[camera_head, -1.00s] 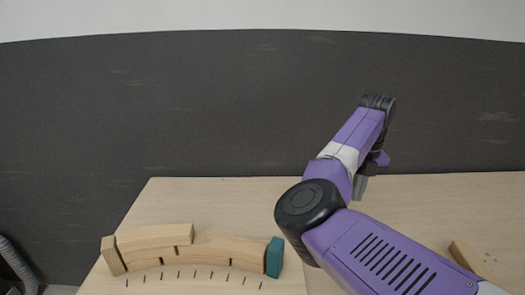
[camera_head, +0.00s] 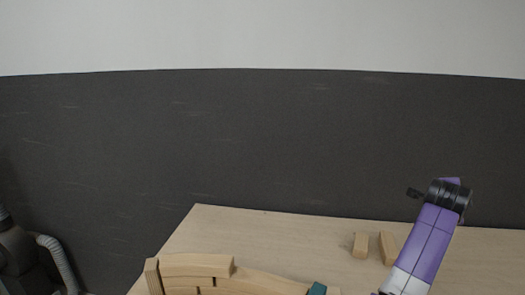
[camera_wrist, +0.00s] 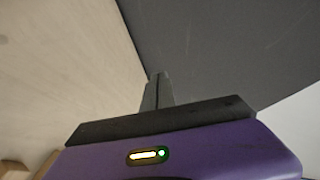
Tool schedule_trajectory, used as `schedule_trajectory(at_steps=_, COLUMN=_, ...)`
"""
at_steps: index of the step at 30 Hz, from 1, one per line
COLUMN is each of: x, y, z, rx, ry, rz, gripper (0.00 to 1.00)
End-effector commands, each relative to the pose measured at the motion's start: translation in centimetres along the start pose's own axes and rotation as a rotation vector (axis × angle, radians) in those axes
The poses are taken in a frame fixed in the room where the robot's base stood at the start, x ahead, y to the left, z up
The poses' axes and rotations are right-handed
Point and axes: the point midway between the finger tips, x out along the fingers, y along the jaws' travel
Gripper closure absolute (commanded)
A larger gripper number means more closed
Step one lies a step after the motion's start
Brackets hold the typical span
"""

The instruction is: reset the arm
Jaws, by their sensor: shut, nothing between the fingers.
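My arm (camera_head: 430,235), purple and white with a black joint, stands at the right of the head view, above the table. My gripper (camera_wrist: 157,90) shows in the wrist view with its grey fingers together and nothing between them. The fingers are in front of the line where the pale tabletop meets the dark wall, apart from any block.
The pale wooden table (camera_head: 300,232) carries a curved row of wooden blocks (camera_head: 197,265) at front left, with a teal block (camera_head: 317,289) at its end. Two small wooden blocks (camera_head: 361,245) (camera_head: 388,248) stand left of my arm. A dark wall (camera_head: 260,140) rises behind.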

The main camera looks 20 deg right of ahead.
Motion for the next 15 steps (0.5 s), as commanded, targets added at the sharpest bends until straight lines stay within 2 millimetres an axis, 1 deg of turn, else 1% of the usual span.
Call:
schedule_trajectory(at_steps=1, x=-0.5, y=0.1, z=-0.1, rx=-0.108, ry=0.023, rz=-0.073, gripper=1.0)
schedule_trajectory(at_steps=3, x=-1.5, y=-0.3, z=0.0, rx=-0.246, ry=0.051, rz=-0.175, gripper=1.0)
schedule_trajectory(at_steps=5, x=-2.6, y=-0.5, z=0.4, rx=-0.36, ry=0.073, rz=-0.258, gripper=1.0)
schedule_trajectory(at_steps=8, x=-4.8, y=-0.3, z=1.5, rx=-0.538, ry=0.104, rz=-0.39, gripper=1.0)
schedule_trajectory(at_steps=11, x=-7.5, y=0.3, z=3.2, rx=-0.701, ry=0.128, rz=-0.516, gripper=1.0)
schedule_trajectory(at_steps=14, x=-10.4, y=1.6, z=5.0, rx=-0.846, ry=0.145, rz=-0.637, gripper=1.0)
schedule_trajectory(at_steps=15, x=-11.7, y=2.4, z=5.8, rx=-0.901, ry=0.149, rz=-0.683, gripper=1.0)
